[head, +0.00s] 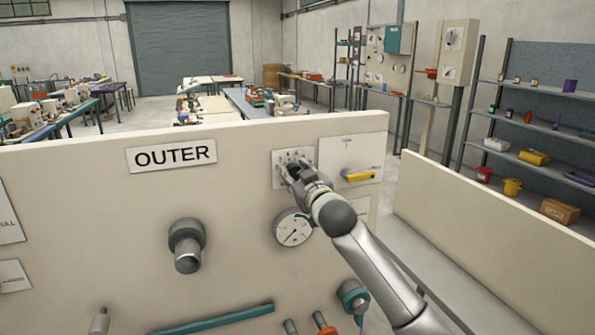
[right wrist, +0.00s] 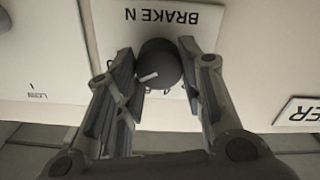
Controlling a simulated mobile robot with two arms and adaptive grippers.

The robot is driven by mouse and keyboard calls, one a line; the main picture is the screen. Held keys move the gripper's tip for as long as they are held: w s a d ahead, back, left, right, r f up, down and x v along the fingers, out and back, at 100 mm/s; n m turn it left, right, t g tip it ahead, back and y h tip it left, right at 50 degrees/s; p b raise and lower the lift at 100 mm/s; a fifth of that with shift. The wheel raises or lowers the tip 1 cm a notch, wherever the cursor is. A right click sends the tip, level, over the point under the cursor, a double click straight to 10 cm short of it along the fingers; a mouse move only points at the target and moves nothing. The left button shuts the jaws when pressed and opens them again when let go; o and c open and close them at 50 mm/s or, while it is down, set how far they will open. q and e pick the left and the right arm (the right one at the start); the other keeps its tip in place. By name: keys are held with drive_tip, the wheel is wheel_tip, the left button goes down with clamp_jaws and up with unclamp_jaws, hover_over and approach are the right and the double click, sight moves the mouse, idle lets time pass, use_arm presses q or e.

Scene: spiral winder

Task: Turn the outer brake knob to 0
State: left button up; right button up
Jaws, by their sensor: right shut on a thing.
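The outer brake knob (right wrist: 158,62) is dark and round with a white pointer line, on a white plate (right wrist: 110,20) that reads "BRAKE N" upside down in the right wrist view. The pointer slants to the lower left there. The digits around the knob are mostly hidden, so I cannot read its setting. My right gripper (right wrist: 157,55) is shut on the knob, one finger on each side. In the head view my right gripper (head: 293,172) covers most of the knob and the lower part of its plate (head: 280,157). My left gripper is not in view.
The panel carries an "OUTER" label (head: 172,155), a yellow lever (head: 361,176) right of the knob, and a round gauge (head: 294,229) just below it. A large dark knob (head: 187,245) sticks out further left. A teal bar (head: 212,319) runs along the bottom.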

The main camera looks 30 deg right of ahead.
drive_tip(key=n+p, duration=0.1)
drive_tip(key=n, duration=0.2)
drive_tip(key=shift+r+n+p, duration=0.1)
drive_tip(key=shift+n+p, duration=0.3)
drive_tip(key=n+p, duration=0.1)
drive_tip(key=n, duration=0.2)
drive_tip(key=shift+a+n+p, duration=0.1)
drive_tip(key=shift+n+p, duration=0.2)
drive_tip(key=shift+p, duration=0.05)
drive_tip(key=n+p, duration=0.3)
drive_tip(key=n, duration=0.3)
drive_tip(key=shift+f, duration=0.2)
drive_tip(key=n+p, duration=0.2)
drive_tip(key=n, duration=0.3)
drive_tip(key=shift+f, duration=0.1)
drive_tip(key=n+p, duration=0.1)
drive_tip(key=n, duration=0.2)
drive_tip(key=shift+n+p, duration=0.3)
drive_tip(key=shift+p, duration=0.1)
drive_tip(key=shift+f+n+p, duration=0.15)
drive_tip(key=shift+n+p, duration=0.2)
drive_tip(key=shift+n, duration=0.85)
drive_tip(key=shift+f+n, duration=0.1)
drive_tip(key=shift+n, duration=1.1)
